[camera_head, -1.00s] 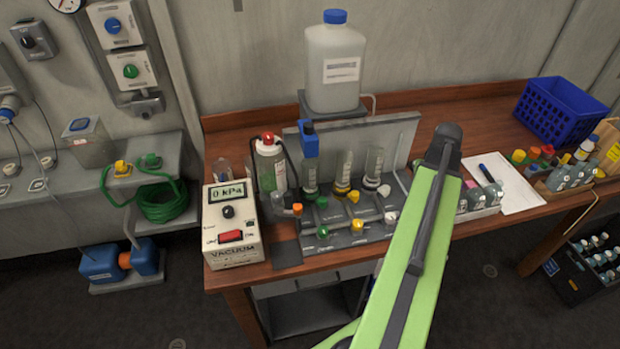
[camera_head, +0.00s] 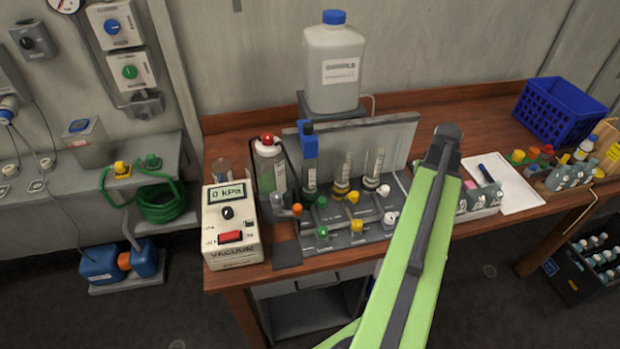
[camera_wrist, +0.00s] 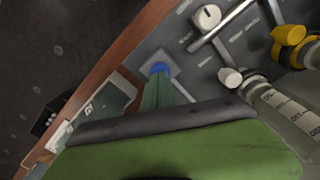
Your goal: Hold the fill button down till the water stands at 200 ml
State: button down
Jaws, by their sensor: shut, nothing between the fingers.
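A round blue button (camera_wrist: 160,69) sits on a small grey plate near the bench's front edge in the wrist view. My gripper (camera_wrist: 162,78) is shut and empty, its teal fingers pointing at the button and overlapping its near side; I cannot tell whether they press it. In the head view my green arm hides the gripper and button. Three clear upright cylinders stand on the grey rig: left (camera_head: 310,179), middle (camera_head: 344,170) and right (camera_head: 373,165). A clear marked cylinder (camera_wrist: 285,108) shows in the wrist view. No water level is readable.
A white jug (camera_head: 334,70) with a blue cap stands behind the rig.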

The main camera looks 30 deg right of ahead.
dwell(0.5)
jog(key=shift+f+b, duration=1.4)
jog(key=shift+s+a, duration=0.1)
jog(key=shift+a, duration=0.05)
dwell(2.0)
notch_tip(320, 180, up, 7)
jog(key=p, duration=0.7)
jog(key=shift+r, duration=0.2)
jog(key=shift+f, duration=0.1)
